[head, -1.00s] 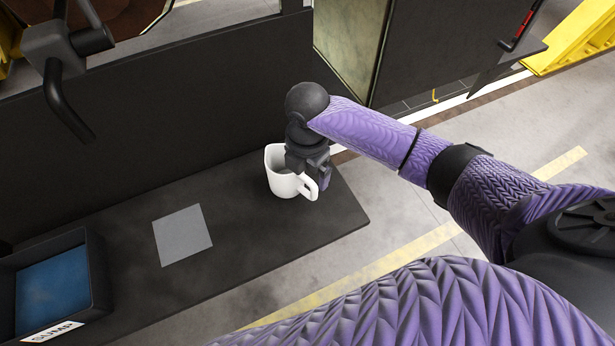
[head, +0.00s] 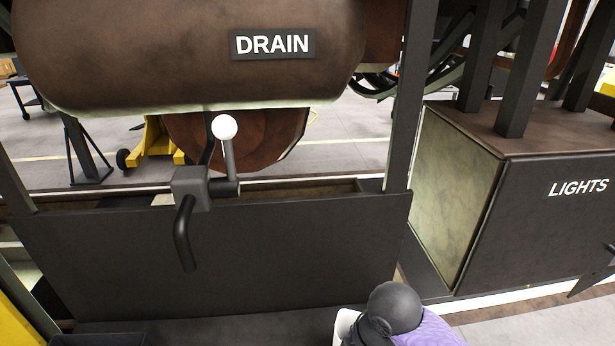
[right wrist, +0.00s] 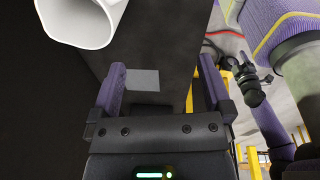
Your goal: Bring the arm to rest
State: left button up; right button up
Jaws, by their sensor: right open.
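My right arm's dark wrist shows at the bottom of the head view, its gripper hidden below. In the right wrist view my right gripper (right wrist: 161,65) is open, with nothing between its purple fingers. A white mug (right wrist: 85,20) is at the top left of that view, outside the fingers and apart from them. A sliver of the mug (head: 343,325) also shows beside my wrist in the head view. A small dark shape (right wrist: 250,88) at the right of the wrist view may be my left gripper; its jaws are too small to read.
A grey square (right wrist: 142,80) lies on the dark bench seen between the fingers. In the head view a valve handle with a white knob (head: 225,127) stands below the DRAIN tank (head: 180,60). The LIGHTS box (head: 530,210) stands at right.

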jog(key=s+d+f+m+t+h, duration=0.1)
jog(key=s+d+m, duration=0.1)
jog(key=s+m, duration=0.6)
jog(key=s+d+f+m+t, duration=0.1)
jog(key=s+d+m+t, duration=0.1)
jog(key=s+m, duration=0.6)
notch_tip(320, 180, down, 29)
jog(key=m+g+b, duration=0.1)
jog(key=g+b, duration=0.1)
jog(key=b, duration=0.9)
jog(key=s+d+f+b, duration=0.1)
jog(key=s+f+b, duration=0.3)
jog(key=f, duration=0.6)
jog(key=s+d+f+g+b, duration=0.1)
jog(key=s+f+b, duration=0.3)
jog(key=s+f, duration=0.4)
jog(key=shift+s+d+f+h+b, duration=0.35)
jog(key=shift+d+f, duration=0.2)
jog(key=shift+f, duration=0.35)
